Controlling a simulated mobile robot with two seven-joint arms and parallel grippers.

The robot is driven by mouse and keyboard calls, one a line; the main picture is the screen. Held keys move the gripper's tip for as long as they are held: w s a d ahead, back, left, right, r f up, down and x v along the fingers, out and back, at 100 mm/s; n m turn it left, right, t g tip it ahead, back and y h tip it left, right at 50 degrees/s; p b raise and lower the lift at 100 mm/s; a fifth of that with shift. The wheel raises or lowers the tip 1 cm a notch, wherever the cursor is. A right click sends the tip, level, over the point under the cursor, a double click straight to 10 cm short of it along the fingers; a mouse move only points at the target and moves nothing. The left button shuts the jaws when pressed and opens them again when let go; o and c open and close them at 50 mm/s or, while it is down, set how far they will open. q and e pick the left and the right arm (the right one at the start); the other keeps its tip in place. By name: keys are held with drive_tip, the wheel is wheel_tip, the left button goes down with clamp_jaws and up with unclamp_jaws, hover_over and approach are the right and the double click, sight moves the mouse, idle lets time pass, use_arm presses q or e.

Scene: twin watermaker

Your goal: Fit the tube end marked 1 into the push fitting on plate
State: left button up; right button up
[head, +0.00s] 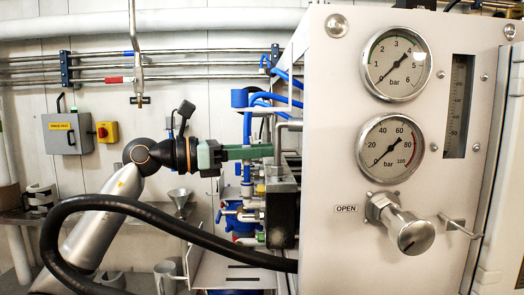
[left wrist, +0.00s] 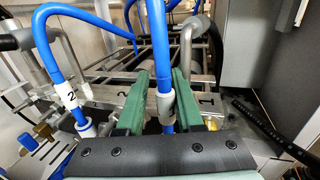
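My left gripper (left wrist: 165,85) has two green fingers, one on each side of a blue tube (left wrist: 167,126) with a pale collar, and appears shut on it. No number shows on this tube. In the head view the fingers of my left gripper (head: 262,152) reach right, and the blue tube runs upright past them. The metal plate (left wrist: 105,88) carries the marks 2 and 1. Fitting 1 and the tube's lower end are hidden or unclear behind the gripper. My right gripper is not in view.
Another blue tube, labelled 2 (left wrist: 68,94), stands in a fitting at left in the wrist view. A grey bent pipe (left wrist: 187,50) rises close to the right finger. The white gauge panel (head: 345,90) stands right of the gripper. A black hose (head: 150,208) crosses in front.

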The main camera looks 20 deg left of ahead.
use_arm(q)
drive_tip(key=shift+s+d+f, duration=0.2)
drive_tip(key=shift+d, duration=0.15)
drive_tip(key=shift+s+a, duration=0.15)
drive_tip(key=shift+a, duration=0.15)
drive_tip(key=b+v, duration=0.2)
drive_tip(key=v, duration=1)
drive_tip(key=shift+a+r, duration=0.15)
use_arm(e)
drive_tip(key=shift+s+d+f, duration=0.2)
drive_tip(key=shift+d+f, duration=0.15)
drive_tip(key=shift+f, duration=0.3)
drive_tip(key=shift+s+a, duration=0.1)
